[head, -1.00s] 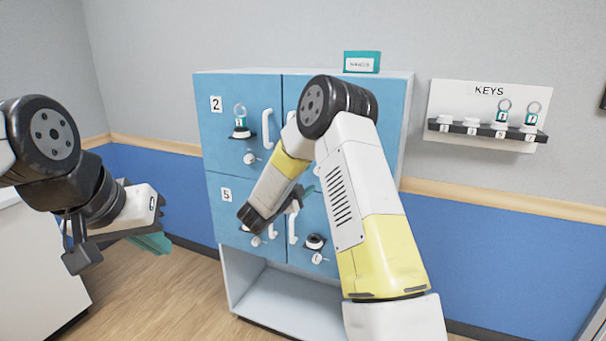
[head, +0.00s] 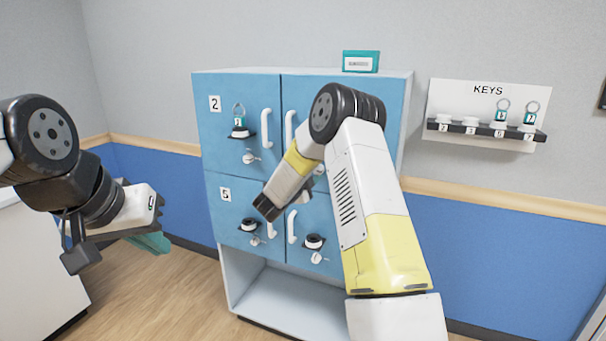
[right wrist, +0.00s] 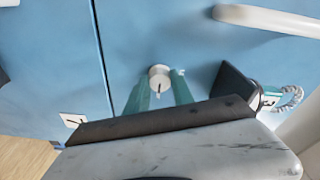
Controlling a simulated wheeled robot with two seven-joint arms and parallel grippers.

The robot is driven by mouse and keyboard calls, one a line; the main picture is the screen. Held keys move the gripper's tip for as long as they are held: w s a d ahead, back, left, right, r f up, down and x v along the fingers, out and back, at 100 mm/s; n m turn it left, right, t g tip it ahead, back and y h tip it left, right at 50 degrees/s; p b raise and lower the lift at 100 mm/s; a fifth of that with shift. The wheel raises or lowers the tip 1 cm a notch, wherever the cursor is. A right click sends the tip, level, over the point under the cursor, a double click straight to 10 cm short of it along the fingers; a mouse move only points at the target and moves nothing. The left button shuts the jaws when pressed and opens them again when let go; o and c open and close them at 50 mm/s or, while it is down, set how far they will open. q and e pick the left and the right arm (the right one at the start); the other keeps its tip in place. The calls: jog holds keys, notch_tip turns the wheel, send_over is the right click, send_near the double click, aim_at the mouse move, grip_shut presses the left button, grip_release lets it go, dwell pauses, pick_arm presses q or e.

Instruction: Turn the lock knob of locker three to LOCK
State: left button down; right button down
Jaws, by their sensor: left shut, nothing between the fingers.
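The blue locker cabinet (head: 240,92) stands ahead. My right arm covers most of its upper right door, and no number 3 is readable. In the right wrist view a round, pale lock knob (right wrist: 159,71) with a dark pointer mark sits on a blue door. The mark points down in that picture. My right gripper (right wrist: 161,82) has its two teal fingers spread, one on each side of the knob. I cannot tell whether they touch it. In the head view its fingers are mostly hidden behind my arm. My left gripper (head: 153,244) is shut and empty at the left, away from the cabinet.
A white door handle (right wrist: 268,20) and a dark holder (right wrist: 236,84) with a coiled key ring are near the knob. A key shelf (head: 485,131) hangs on the right wall. A teal box (head: 360,62) is on top.

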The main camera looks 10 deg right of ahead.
jog(key=shift+n, duration=0.4)
jog(key=n, duration=0.6)
jog(key=n+t, duration=0.1)
jog(key=n, duration=0.5)
jog(key=n+t+y, duration=0.1)
jog(key=n, duration=0.5)
jog(key=shift+s+d+f, duration=0.1)
jog(key=shift+d+f, duration=0.05)
jog(key=shift+f, duration=0.1)
jog(key=shift+n, duration=0.4)
jog(key=c, duration=1.1)
grip_release()
